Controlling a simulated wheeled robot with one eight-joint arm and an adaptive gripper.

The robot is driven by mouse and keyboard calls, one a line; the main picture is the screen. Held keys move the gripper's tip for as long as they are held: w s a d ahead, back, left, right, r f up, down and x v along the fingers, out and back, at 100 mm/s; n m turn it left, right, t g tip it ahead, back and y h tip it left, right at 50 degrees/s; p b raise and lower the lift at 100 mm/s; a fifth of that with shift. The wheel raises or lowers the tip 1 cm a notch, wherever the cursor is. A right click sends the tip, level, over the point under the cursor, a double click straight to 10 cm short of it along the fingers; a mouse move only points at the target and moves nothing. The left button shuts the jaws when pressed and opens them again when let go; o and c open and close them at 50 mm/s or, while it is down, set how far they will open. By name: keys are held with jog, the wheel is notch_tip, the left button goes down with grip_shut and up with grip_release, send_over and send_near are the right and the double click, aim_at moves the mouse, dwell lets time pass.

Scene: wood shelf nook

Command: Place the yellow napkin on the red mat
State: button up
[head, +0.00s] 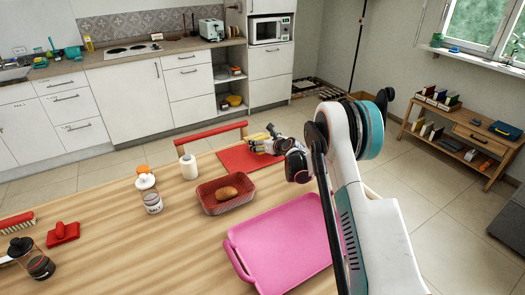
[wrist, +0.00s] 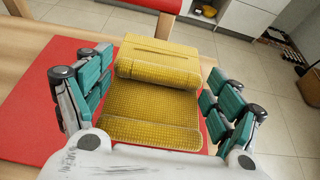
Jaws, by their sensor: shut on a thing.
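The yellow napkin (wrist: 155,110) is folded or rolled and lies between the two teal-padded fingers of my gripper (wrist: 157,92) in the wrist view. My gripper is shut on it. In the head view the napkin (head: 258,139) shows small at the fingertips of my gripper (head: 272,140), over the far right part of the red mat (head: 238,162). The red mat also spreads under and left of the napkin in the wrist view (wrist: 35,115). I cannot tell whether the napkin touches the mat.
A pink tray (head: 280,245) lies nearer me.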

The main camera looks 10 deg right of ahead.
notch_tip(320, 180, down, 4)
jog(key=shift+r+b, duration=0.1)
jog(key=shift+b, duration=0.55)
jog(key=o, duration=0.9)
jog(key=shift+o, duration=0.2)
